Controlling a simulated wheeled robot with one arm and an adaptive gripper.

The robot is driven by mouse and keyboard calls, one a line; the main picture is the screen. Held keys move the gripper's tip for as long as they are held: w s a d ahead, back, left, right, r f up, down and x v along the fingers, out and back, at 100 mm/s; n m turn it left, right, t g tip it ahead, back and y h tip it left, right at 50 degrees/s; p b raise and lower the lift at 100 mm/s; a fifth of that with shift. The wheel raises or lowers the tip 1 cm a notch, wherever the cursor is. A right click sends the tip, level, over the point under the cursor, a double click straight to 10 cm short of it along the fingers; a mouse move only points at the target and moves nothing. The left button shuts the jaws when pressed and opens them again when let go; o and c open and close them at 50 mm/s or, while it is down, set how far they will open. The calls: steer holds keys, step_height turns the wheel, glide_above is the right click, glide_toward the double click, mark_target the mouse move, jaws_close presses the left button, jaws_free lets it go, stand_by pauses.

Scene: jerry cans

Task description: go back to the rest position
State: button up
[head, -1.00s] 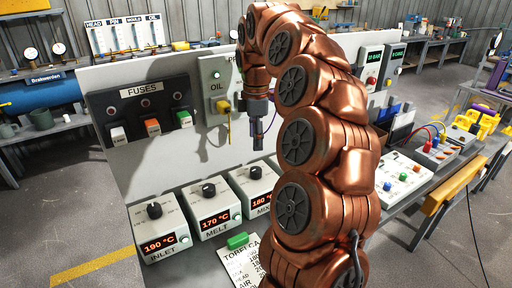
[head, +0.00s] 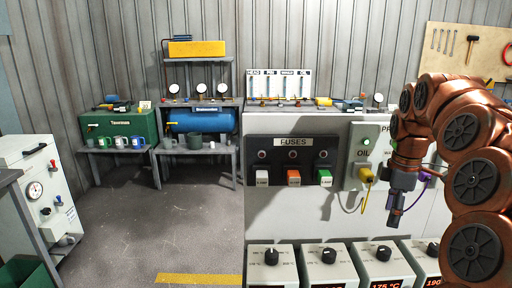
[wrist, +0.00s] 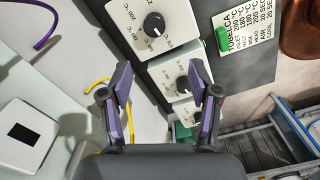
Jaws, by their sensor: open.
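My gripper (head: 394,212) hangs at the end of my copper arm at the right of the head view, in front of the light panel. It is small there, but the wrist view shows its two purple-lined fingers (wrist: 159,100) spread apart with nothing between them. In that view the fingers are over the grey dial boxes, with a dial box (wrist: 178,72) beyond the gap.
A row of dial boxes (head: 330,262) stands below the panel. Left of it is open floor (head: 180,225). A green machine (head: 117,127) and a blue tank (head: 203,121) stand at the back wall, and a white cabinet (head: 35,200) at the far left.

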steer(key=s+a+f+m, duration=0.3)
steer(key=s+a+m, duration=0.1)
steer(key=s+a, duration=0.95)
steer(key=s+a+f+m+g, duration=0.1)
steer(key=s+a+f+m, duration=0.2)
steer(key=s, duration=0.5)
steer(key=s+a+f+m+p, duration=0.1)
steer(key=s+a+f+m, duration=0.2)
steer(key=s+f+m, duration=0.2)
steer(key=s+f, duration=0.1)
steer(key=s, duration=0.2)
steer(key=shift+s+a+g, duration=0.15)
steer(key=shift+s+g, duration=0.15)
steer(key=shift+g, duration=0.1)
steer(key=shift+c, duration=0.4)
